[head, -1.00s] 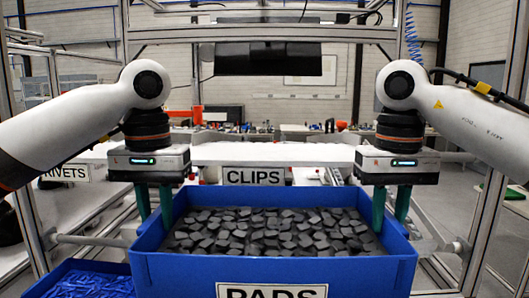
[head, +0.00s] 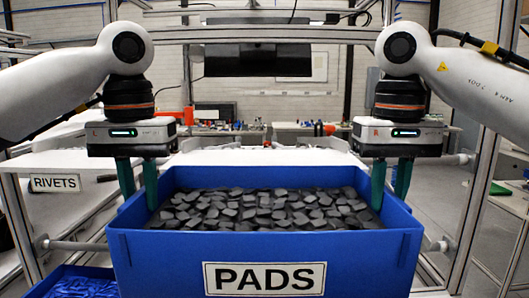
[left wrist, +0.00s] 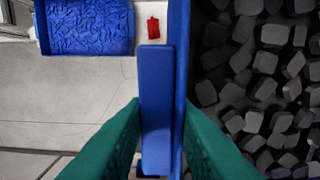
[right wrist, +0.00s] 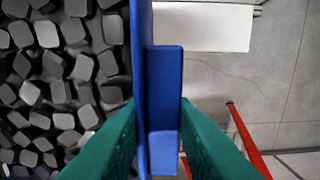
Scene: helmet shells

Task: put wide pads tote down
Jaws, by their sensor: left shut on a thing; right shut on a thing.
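The wide pads tote (head: 150,262) is a blue open box with a white PADS label, full of dark grey pads (head: 270,208). It looks level and fills the front middle of the head view. My left gripper (head: 138,192) is shut on its left wall; in the left wrist view the green fingers (left wrist: 150,135) stand either side of the blue rim (left wrist: 157,95). My right gripper (head: 391,185) is shut on its right wall, and the right wrist view shows the fingers (right wrist: 160,140) around that rim (right wrist: 165,85). The tote's underside is hidden.
A smaller blue tote with blue parts (head: 75,283) sits low at the left, also in the left wrist view (left wrist: 90,25). A RIVETS label (head: 55,183) marks a white shelf at the left. Frame posts (head: 470,200) stand at the right. A white surface (head: 260,157) lies behind the tote.

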